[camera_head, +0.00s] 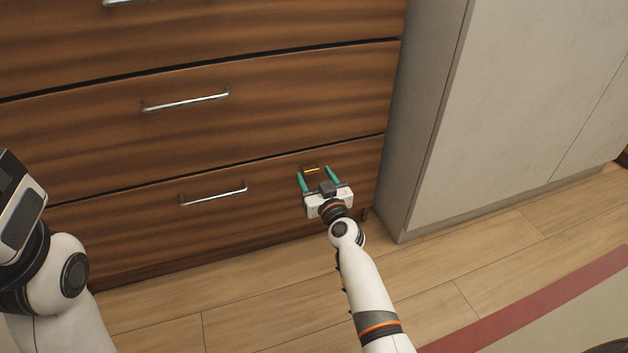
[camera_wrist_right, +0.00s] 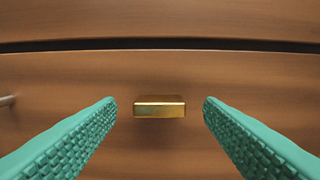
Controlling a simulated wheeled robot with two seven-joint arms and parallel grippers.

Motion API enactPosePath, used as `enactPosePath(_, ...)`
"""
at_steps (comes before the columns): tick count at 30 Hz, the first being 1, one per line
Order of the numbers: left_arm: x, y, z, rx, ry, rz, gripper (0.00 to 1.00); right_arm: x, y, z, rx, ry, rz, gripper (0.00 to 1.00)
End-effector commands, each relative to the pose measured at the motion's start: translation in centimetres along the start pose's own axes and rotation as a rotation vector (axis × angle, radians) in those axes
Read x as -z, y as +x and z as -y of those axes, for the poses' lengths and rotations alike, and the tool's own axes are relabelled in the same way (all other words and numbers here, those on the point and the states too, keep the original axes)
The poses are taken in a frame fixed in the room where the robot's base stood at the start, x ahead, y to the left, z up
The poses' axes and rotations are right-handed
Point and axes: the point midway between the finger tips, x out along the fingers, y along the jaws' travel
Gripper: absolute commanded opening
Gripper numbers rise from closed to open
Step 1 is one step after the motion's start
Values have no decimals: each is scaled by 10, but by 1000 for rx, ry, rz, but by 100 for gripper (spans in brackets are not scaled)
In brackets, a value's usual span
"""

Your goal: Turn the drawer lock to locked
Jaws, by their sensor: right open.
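The drawer lock shows as a small gold bar (camera_wrist_right: 160,107) on the wooden drawer front in the right wrist view, lying horizontal. In the head view the lock (camera_head: 311,170) is on the bottom drawer (camera_head: 150,232), right of its handle. My right gripper (camera_head: 318,173) is open in front of the lock. In the right wrist view its green fingers (camera_wrist_right: 160,108) stand on both sides of the bar, with a gap on each side and no contact visible. The left arm shows at the left edge of the head view, but its gripper fingers are out of view.
A silver bar handle (camera_head: 214,196) sits left of the lock on the same drawer. Another drawer with a handle (camera_head: 186,102) is above. A grey cabinet (camera_head: 510,110) stands to the right. The wooden floor (camera_head: 270,310) in front is clear, with a rug (camera_head: 560,310) at the right.

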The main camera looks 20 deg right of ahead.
Motion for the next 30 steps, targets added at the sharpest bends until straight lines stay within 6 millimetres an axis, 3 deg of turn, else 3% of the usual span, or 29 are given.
enactPosePath(4,-4,2,1,5,2,16,79,1,12,0,0,1,0,62)
enactPosePath(13,-4,3,1,7,2,17,79,0,14,0,0,1,0,62)
enactPosePath(14,-4,3,1,7,2,17,79,0,14,0,0,1,0,60)
enactPosePath(22,-4,3,2,7,2,17,79,0,14,0,0,1,0,17)
enactPosePath(30,-4,4,1,7,2,19,79,0,14,0,-1,29,-1,17)
